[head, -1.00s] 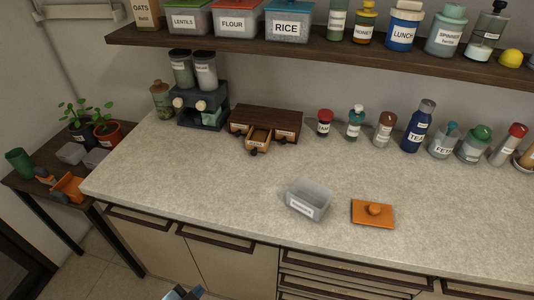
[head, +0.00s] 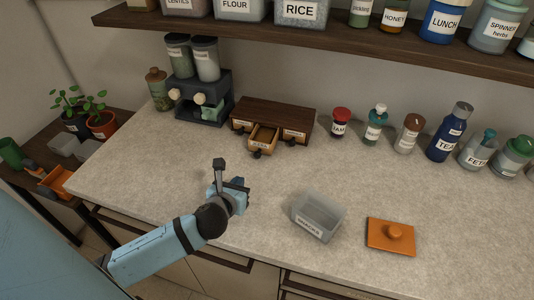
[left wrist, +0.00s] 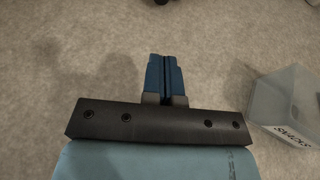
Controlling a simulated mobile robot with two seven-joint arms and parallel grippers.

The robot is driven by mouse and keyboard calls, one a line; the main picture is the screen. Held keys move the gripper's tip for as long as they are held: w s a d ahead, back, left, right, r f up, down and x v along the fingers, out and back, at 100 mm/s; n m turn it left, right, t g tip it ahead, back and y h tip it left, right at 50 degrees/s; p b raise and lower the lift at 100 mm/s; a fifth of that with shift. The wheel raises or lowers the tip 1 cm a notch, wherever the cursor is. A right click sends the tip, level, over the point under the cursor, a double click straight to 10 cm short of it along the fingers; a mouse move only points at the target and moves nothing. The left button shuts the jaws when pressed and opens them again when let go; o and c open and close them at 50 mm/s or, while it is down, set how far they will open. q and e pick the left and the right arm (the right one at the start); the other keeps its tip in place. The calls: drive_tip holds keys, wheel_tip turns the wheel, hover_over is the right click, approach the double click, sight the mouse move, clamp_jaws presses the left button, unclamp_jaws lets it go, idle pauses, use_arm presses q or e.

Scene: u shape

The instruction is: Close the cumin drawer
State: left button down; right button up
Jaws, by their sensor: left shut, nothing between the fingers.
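A small dark wooden spice box (head: 272,113) with three little drawers stands at the back of the counter. Its middle drawer (head: 263,138) is pulled out towards me, with a dark knob at its front; its label is too small to read surely. The left and right drawers look shut. My left gripper (head: 238,193) is over the counter, in front and a little left of the box, apart from the open drawer. In the left wrist view its blue fingers (left wrist: 164,78) are together and empty above the bare counter. My right gripper is not in view.
A clear snacks container (head: 318,215) stands open to the right of my left gripper, beside an orange lid (head: 391,236). A dark dispenser (head: 203,97) is left of the box, and a jam jar (head: 340,122) right of it. A shelf (head: 330,45) hangs above.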

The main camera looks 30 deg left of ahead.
sight(257, 157)
use_arm(q)
drive_tip(key=shift+w, duration=0.25)
drive_tip(key=x, duration=0.4)
drive_tip(key=shift+w+a, duration=0.1)
drive_tip(key=x, duration=0.7)
drive_tip(key=shift+w+r+p, duration=0.3)
drive_tip(key=shift+p, duration=0.1)
drive_tip(key=shift+w+a+f, duration=0.1)
drive_tip(key=shift+w+a, duration=0.1)
drive_tip(key=shift+w, duration=0.35)
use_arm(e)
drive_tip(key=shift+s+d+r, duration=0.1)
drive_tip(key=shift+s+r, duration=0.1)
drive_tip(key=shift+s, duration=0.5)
use_arm(q)
drive_tip(key=w, duration=0.3)
drive_tip(key=w+a, duration=0.1)
drive_tip(key=w, duration=0.2)
drive_tip(key=w+a+p, duration=0.1)
drive_tip(key=w, duration=0.2)
drive_tip(key=shift+a, duration=0.1)
drive_tip(key=shift+a+r, duration=0.1)
drive_tip(key=shift+r, duration=0.15)
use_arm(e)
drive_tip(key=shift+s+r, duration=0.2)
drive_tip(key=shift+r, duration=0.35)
